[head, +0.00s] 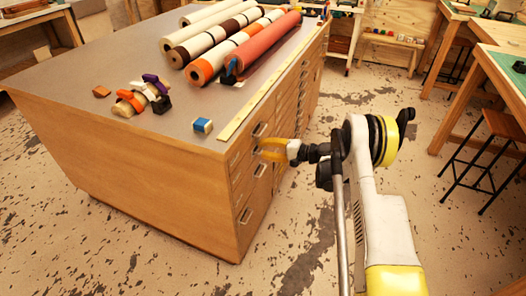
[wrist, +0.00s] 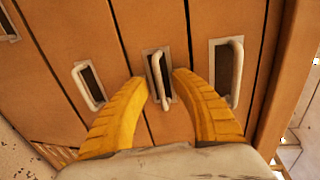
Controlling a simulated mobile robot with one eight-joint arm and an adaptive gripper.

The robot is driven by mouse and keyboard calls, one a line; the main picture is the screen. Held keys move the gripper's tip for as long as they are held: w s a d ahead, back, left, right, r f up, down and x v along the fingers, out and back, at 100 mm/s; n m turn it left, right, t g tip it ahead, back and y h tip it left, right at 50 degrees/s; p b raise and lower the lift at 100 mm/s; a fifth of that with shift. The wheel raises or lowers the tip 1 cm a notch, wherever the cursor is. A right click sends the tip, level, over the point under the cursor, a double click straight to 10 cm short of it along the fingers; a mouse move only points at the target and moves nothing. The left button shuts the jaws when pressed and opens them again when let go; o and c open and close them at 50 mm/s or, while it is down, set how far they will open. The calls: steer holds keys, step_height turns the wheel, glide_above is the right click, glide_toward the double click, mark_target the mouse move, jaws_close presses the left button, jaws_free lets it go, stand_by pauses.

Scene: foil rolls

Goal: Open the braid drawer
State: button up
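A wooden drawer cabinet (head: 140,165) with a grey top stands at the left of the head view. Its drawer fronts face my arm. I cannot read a label that tells which drawer is the braid drawer. In the wrist view three drawer fronts show metal handles: a left handle (wrist: 89,86), a middle handle (wrist: 160,78) and a right handle (wrist: 230,73). The drawers in sight look closed. My gripper (head: 264,149) has yellow fingers close to the upper drawers. Its fingers (wrist: 161,82) are apart, with the middle handle between their tips; contact is not clear.
Several long rolls (head: 232,48) lie on the cabinet top, with a small blue block (head: 203,125) and a cluster of coloured pieces (head: 143,97). A stool (head: 497,135) and workbenches stand at the right. The floor beside the drawer fronts is mostly clear.

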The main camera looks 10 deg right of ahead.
steer(key=shift+c, duration=0.4)
jaws_close()
steer(key=f+v, duration=0.2)
steer(key=v, duration=0.7)
steer(key=f+v, duration=0.2)
steer(key=v, duration=0.8)
steer(key=shift+s+d, duration=0.35)
steer(key=shift+d, duration=0.25)
steer(key=shift+r, duration=0.15)
steer(key=shift+o, duration=0.4)
jaws_free()
steer(key=v, duration=1.2)
